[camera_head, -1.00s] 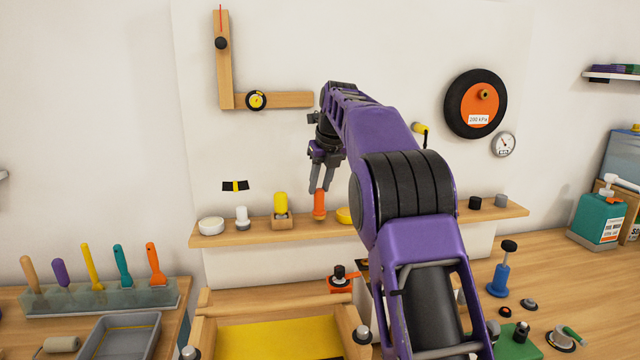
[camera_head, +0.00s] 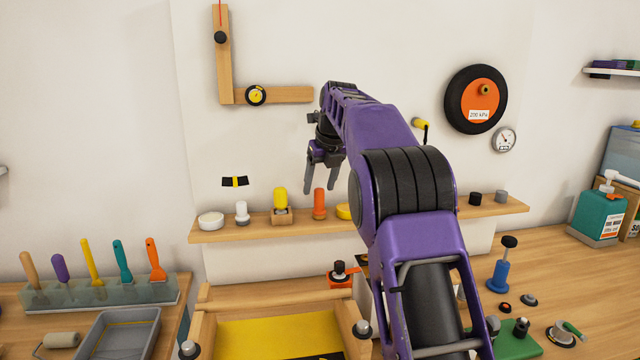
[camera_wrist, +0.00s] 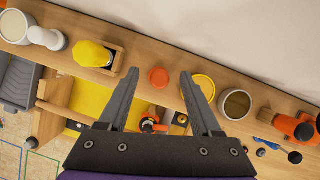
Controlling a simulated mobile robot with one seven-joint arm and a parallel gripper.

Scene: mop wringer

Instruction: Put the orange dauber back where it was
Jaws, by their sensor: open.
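The orange dauber (camera_head: 319,204) stands upright on the wooden wall shelf, between a yellow dauber (camera_head: 281,201) in a wooden block and a round yellow dish (camera_head: 344,212). In the wrist view the orange dauber (camera_wrist: 159,78) appears from above as a round orange top between my fingers. My gripper (camera_head: 321,187) is open and empty above the shelf, its fingertips near the height of the dauber's top. In the wrist view my gripper (camera_wrist: 160,75) has its fingers spread on either side of the dauber, with clear gaps.
The wooden shelf (camera_head: 250,230) also holds a white dauber (camera_head: 242,212), a white dish (camera_head: 211,221) and dark and grey cylinders at the right. The wall is close behind. A yellow-bedded wooden frame (camera_head: 280,338) lies below.

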